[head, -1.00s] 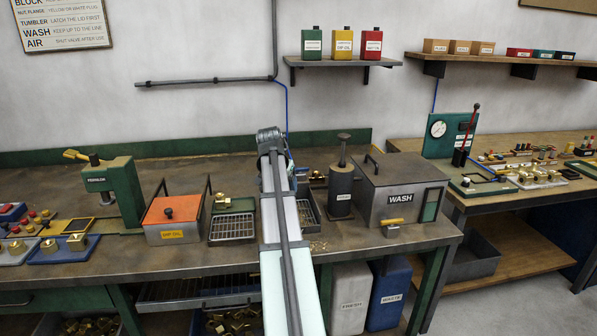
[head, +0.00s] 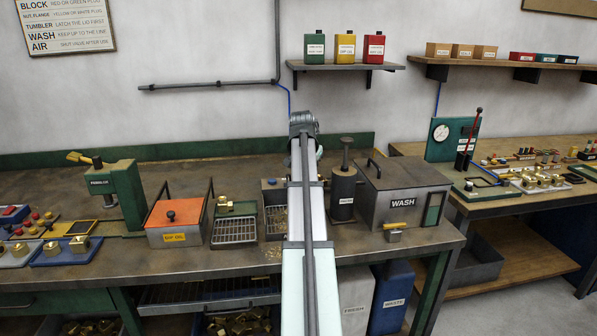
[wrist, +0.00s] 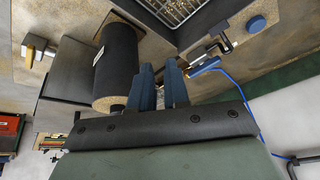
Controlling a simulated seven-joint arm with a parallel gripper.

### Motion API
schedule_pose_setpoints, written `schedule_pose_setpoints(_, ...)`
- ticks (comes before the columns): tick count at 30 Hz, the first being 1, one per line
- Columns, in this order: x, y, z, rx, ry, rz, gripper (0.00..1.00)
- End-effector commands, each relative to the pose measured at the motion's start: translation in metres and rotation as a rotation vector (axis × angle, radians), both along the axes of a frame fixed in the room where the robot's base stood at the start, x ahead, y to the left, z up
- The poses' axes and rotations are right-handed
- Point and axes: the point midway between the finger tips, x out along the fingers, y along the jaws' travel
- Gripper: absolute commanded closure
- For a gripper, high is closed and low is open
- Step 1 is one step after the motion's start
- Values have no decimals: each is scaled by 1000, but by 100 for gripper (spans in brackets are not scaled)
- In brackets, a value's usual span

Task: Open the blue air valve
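The air valve shows in the wrist view as a small metal and brass fitting with a blue lever (wrist: 205,66), with a blue hose running from it. My gripper (wrist: 160,64) has two dark blue fingers with a gap between them and nothing seen held. In the picture the fingertips are left of the blue lever and look apart from it; the depth between them is hard to judge. In the head view, my arm hides the gripper and the valve, and only the upper blue hose (head: 289,100) shows.
A dark cylinder (wrist: 119,58) stands close to the fingers; the head view also shows it (head: 343,190), between my arm and the grey wash box (head: 400,200). A wire-mesh tray (wrist: 185,12) lies near the valve. The orange-lidded box (head: 178,212) is further left.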

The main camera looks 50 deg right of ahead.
Motion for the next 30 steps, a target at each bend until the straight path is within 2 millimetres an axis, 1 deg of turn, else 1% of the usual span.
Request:
schedule_pose_setpoints(1,5,-14,11,5,-11,10,89)
schedule_pose_setpoints(3,11,-23,20,15,-20,58,96)
schedule_pose_setpoints(5,20,-27,27,22,-22,119,100)
schedule_pose_setpoints(9,36,-29,32,31,-12,269,100)
schedule_pose_setpoints(12,44,-28,34,31,1,380,100)
schedule_pose_setpoints(16,46,-23,33,21,27,506,100)
schedule_pose_setpoints(21,46,-23,33,4,59,596,100)
schedule_pose_setpoints(30,46,-23,32,-3,70,624,100)
